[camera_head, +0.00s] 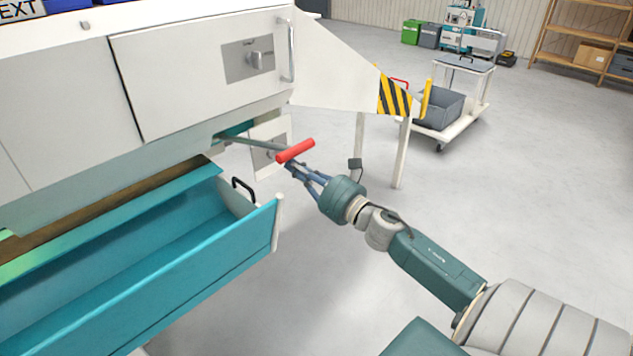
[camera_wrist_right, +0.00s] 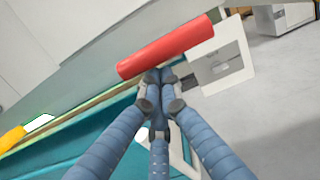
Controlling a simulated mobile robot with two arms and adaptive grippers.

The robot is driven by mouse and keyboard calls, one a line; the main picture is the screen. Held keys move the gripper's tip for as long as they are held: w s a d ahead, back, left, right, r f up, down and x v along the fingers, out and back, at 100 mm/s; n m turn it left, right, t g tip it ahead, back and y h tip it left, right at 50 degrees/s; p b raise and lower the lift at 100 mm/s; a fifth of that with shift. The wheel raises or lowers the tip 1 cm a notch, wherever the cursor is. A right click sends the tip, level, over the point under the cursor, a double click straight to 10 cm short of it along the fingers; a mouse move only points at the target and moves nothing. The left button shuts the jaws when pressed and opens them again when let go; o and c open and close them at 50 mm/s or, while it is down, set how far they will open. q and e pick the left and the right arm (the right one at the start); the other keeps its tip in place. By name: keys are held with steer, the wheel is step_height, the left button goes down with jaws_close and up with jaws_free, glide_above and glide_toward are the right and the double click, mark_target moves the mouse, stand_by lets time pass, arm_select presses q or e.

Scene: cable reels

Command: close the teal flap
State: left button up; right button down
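The teal flap (camera_head: 150,290) is a long trough-like panel at lower left in the head view, hanging out open below the white machine. A black handle (camera_head: 243,187) shows near its right end. Teal surface also shows in the right wrist view (camera_wrist_right: 85,145). A red bar grip (camera_head: 295,150) sits on a thin lever (camera_head: 245,141) that comes out from under the machine. My right gripper (camera_head: 289,166) has its fingers drawn together, with the tips at the underside of the red grip (camera_wrist_right: 165,48), not around it. Whether they touch, I cannot tell. My left gripper is out of view.
The white machine (camera_head: 75,85) fills the upper left. A striped guard (camera_head: 394,96) and a white leg (camera_head: 401,155) stand right of the lever. A cart with a grey bin (camera_head: 440,108) is farther back. The floor (camera_head: 540,180) on the right is clear.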

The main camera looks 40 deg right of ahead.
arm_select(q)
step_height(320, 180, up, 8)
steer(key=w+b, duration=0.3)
arm_select(e)
step_height(320, 180, down, 4)
arm_select(q)
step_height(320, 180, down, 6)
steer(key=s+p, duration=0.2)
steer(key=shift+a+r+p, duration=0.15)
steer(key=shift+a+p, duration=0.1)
steer(key=shift+p, duration=0.05)
arm_select(e)
steer(key=s+r, duration=0.4)
steer(key=s, duration=0.4)
steer(key=shift+s+d+r, duration=0.2)
steer(key=shift+d+r, duration=0.1)
steer(key=shift+r, duration=0.1)
